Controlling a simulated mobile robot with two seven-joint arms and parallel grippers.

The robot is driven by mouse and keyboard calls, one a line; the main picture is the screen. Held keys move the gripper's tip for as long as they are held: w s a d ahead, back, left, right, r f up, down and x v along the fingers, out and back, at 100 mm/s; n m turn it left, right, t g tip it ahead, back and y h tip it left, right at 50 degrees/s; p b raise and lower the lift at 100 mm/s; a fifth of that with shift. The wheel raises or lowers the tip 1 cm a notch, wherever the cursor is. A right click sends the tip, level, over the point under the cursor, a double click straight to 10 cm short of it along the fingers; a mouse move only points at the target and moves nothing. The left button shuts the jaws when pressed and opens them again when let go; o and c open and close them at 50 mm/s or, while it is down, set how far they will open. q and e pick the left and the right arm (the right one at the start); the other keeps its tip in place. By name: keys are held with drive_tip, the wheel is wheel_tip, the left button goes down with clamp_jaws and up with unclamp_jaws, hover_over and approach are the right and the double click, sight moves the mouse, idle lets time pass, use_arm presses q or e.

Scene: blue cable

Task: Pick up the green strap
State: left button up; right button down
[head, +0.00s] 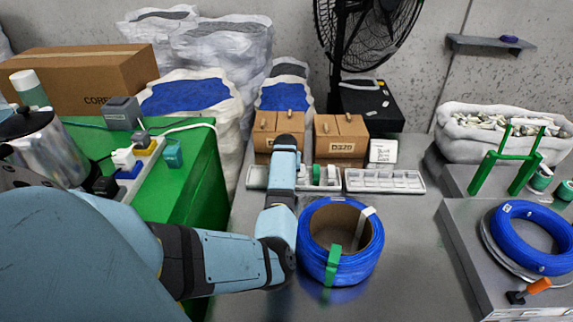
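A green strap (333,265) is wrapped around the front of a blue cable coil (357,262), which lies on the grey table. Another small green piece (316,174) is at the grey tray behind the coil; I cannot tell whether it is a strap. My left arm comes in from the left, bends beside the coil's left side and reaches back toward the trays. Its gripper cannot be made out; the arm's far end is in front of the cardboard boxes. My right arm and gripper are not in view.
A compartment tray (385,188) and cardboard boxes (340,136) stand at the back. A green-topped bench (190,190) is on the left. On the right, a raised grey platform (490,285) holds another blue coil (530,236) and an orange-handled tool (538,286). Table right of the near coil is clear.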

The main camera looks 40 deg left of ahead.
use_arm(q)
drive_tip(key=shift+w+a+f, duration=0.1)
drive_tip(key=shift+f, duration=0.25)
drive_tip(key=c, duration=0.6)
drive_tip(key=shift+c, duration=0.2)
drive_tip(key=shift+r, duration=0.1)
